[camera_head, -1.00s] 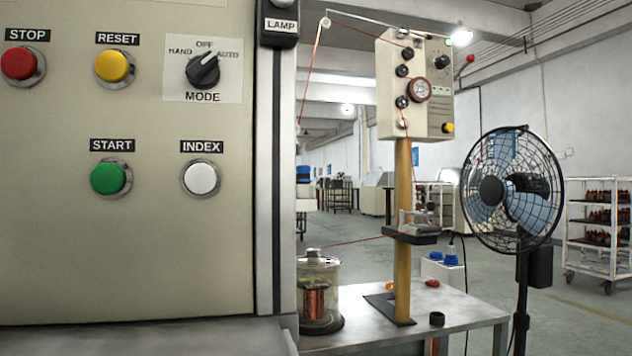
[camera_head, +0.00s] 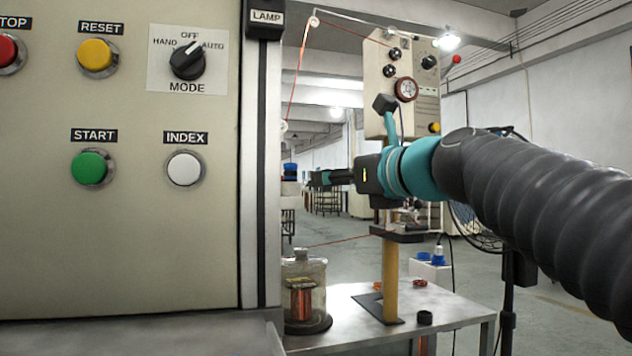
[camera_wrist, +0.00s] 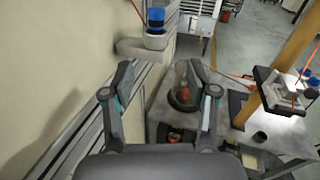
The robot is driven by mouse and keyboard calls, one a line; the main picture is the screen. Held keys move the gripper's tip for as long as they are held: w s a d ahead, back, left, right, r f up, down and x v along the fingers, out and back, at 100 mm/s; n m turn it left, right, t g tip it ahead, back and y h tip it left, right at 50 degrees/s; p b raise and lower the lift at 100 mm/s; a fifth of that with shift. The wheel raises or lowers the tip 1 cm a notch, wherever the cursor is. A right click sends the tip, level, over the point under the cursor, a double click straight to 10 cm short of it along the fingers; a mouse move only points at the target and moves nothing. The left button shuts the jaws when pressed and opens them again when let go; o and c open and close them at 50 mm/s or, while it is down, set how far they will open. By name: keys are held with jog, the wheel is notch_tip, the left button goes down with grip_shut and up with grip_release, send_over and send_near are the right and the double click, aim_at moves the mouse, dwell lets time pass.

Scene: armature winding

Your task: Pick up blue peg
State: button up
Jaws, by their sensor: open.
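A blue cylindrical piece (camera_head: 290,168) with a pale base stands beside the cabinet's right edge. In the wrist view, this blue piece (camera_wrist: 155,17) sits upright on a grey bracket (camera_wrist: 143,48) by the cabinet wall, beyond my fingertips. Another blue piece (camera_head: 438,260) sits at a white box behind the table. I cannot tell for certain which one is the task's peg. My gripper (camera_head: 322,178) points left, a little to the right of the first blue piece. In the wrist view my gripper (camera_wrist: 160,92) has its fingers wide apart, with nothing between them.
The cabinet panel (camera_head: 150,250) closes off the left. A metal table (camera_head: 355,335) below carries a glass jar (camera_head: 304,285) with a copper coil and a yellow post (camera_head: 390,285). A fan (camera_head: 465,215) is partly hidden behind my arm. A thin red wire (camera_head: 298,70) runs overhead.

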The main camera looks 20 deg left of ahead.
aim_at(294, 171)
jog(key=shift+m, duration=0.4)
jog(key=x, duration=0.4)
jog(key=r+p+x, duration=0.1)
jog(key=x, duration=0.4)
jog(key=p+x, duration=0.1)
jog(key=x, duration=0.4)
jog(key=shift+s+a+r, duration=0.15)
jog(key=shift+a+r, duration=0.2)
jog(key=shift+a, duration=0.1)
grip_shut()
